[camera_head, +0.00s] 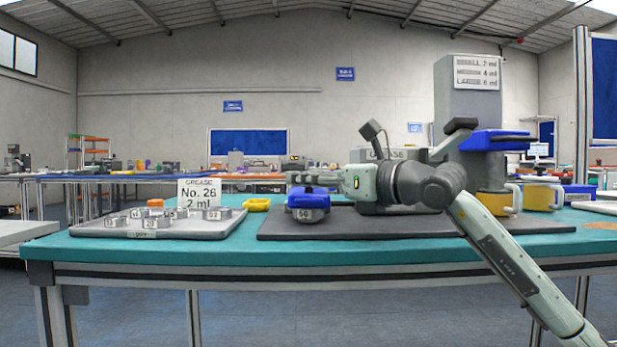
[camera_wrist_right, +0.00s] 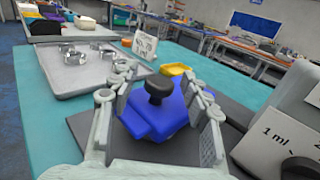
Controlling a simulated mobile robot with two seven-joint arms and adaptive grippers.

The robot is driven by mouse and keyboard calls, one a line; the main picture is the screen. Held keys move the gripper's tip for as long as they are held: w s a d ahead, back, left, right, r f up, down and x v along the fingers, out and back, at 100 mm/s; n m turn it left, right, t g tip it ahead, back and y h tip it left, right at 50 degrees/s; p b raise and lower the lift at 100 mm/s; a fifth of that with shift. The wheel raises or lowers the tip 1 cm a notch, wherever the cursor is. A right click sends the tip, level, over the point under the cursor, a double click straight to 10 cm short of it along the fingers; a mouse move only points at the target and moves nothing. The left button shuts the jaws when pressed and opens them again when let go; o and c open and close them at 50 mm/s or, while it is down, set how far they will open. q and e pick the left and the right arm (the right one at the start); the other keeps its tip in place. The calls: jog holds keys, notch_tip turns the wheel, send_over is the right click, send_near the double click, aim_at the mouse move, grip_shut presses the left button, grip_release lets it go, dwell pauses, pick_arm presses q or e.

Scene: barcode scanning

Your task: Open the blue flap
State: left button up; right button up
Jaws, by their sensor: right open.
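A blue flap-like cover (camera_head: 312,199) sits on a low round metal body marked 50, on the dark mat. In the right wrist view the blue cover (camera_wrist_right: 147,117) has a black knob (camera_wrist_right: 160,88) on top. My right gripper (camera_head: 297,180) reaches in from the right, level, just above the blue cover. In the wrist view my right gripper (camera_wrist_right: 160,82) is open, with a finger on each side of the knob and cover. I cannot tell if the fingers touch it. Another blue flap-like part (camera_head: 495,140) is on the grey machine (camera_head: 470,95) at right. My left gripper is not in view.
A grey tray (camera_head: 100,228) with several metal rings and a grease sign (camera_head: 198,193) lies at left. A yellow dish (camera_head: 257,204) is behind the blue cover. Yellow containers (camera_head: 494,203) and a blue box (camera_head: 578,190) stand at right. The teal table front is clear.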

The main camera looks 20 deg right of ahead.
jog(key=shift+w+a, duration=0.15)
jog(key=shift+w, duration=0.2)
grip_shut()
